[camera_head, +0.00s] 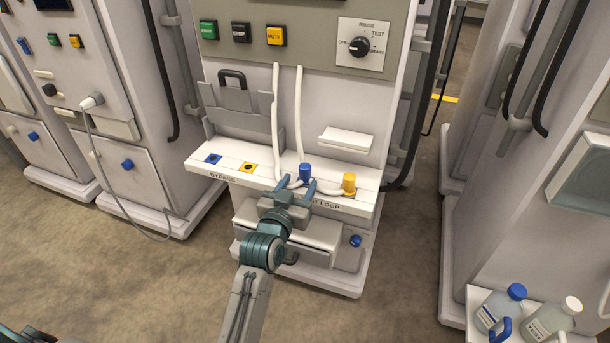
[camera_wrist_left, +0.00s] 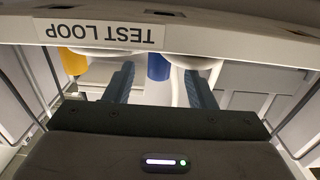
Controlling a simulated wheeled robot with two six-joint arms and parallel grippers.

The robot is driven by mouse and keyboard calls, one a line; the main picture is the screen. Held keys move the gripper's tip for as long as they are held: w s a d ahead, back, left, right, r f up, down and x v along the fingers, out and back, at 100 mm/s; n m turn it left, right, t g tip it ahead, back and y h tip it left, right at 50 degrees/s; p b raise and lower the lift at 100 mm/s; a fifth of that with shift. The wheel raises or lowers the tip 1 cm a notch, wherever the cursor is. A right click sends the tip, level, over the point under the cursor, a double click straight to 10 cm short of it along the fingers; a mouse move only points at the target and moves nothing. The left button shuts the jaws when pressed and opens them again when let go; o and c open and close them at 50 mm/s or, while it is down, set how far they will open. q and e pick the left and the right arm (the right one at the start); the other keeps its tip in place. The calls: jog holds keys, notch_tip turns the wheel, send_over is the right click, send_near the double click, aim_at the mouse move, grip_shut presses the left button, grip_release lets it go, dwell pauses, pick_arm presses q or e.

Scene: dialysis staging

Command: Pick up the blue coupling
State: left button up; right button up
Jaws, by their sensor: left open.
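The blue coupling (camera_head: 305,172) stands upright on the white shelf, at the end of a white hose, on the side labelled "LOOP". My left gripper (camera_head: 294,187) is open at the front edge of the shelf, with the coupling just beyond its fingertips, nearer the right finger in the head view. In the left wrist view, which is upside down, the blue coupling (camera_wrist_left: 158,67) shows between the two fingers of the left gripper (camera_wrist_left: 159,72). The fingers do not look closed on it.
A yellow coupling (camera_head: 349,183) stands right of the blue one; it also shows in the left wrist view (camera_wrist_left: 73,62). Blue (camera_head: 213,159) and yellow (camera_head: 248,167) ports lie on the bypass side. White hoses (camera_head: 298,110) hang behind. Bottles (camera_head: 502,305) stand at lower right.

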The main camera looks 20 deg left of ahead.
aim_at(303, 178)
pick_arm(q)
jog(key=w, duration=0.5)
jog(key=shift+d+f+b, duration=0.1)
jog(key=shift+f+b, duration=0.15)
jog(key=shift+b, duration=0.05)
jog(key=shift+c, duration=0.4)
jog(key=c, duration=1)
